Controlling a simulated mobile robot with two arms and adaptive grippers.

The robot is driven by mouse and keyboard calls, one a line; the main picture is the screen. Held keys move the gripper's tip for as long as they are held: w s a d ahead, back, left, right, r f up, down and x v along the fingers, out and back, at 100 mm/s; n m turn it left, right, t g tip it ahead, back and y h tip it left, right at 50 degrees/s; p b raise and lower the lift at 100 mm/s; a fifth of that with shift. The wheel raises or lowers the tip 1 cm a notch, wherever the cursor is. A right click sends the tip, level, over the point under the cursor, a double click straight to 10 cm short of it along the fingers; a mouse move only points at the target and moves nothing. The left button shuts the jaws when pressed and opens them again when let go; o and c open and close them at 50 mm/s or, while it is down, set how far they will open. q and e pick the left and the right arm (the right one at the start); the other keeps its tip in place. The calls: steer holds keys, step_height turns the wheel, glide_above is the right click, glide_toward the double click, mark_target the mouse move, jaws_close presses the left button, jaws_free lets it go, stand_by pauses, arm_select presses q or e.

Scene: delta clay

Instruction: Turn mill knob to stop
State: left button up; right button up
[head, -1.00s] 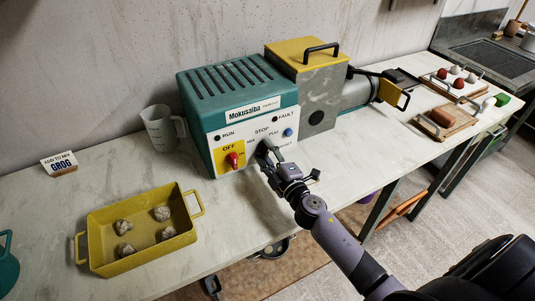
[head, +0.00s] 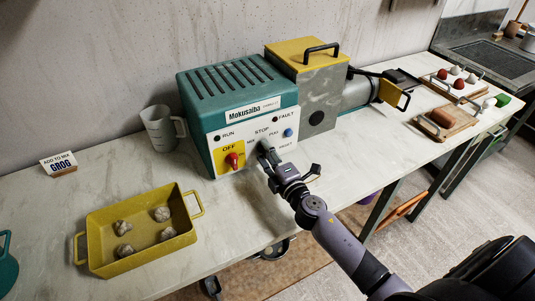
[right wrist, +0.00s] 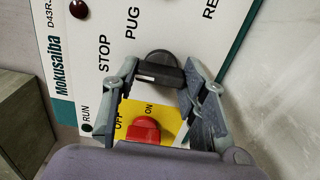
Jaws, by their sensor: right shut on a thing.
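The teal mill (head: 238,84) stands on the bench with its white control panel (head: 225,136) facing me. Its black selector knob (right wrist: 160,72) sits near the STOP and PUG labels in the right wrist view. My right gripper (right wrist: 159,80) is shut on the knob, one finger on each side. The knob's bar lies nearly level in that view, its pale-marked end towards the STOP side. The MIX label is hidden there. In the head view my right gripper (head: 268,158) covers most of the knob. My left gripper is not in view.
A red switch on a yellow OFF/ON plate (right wrist: 160,112) sits close by the knob. A blue button (head: 288,132) is on the panel's right. A yellow tray (head: 140,263) with several lumps and a clear jug (head: 158,130) stand to the left.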

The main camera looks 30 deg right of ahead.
steer(key=o, duration=1.2)
steer(key=shift+c, duration=0.2)
steer(key=s, duration=1.2)
steer(key=shift+d, duration=0.2)
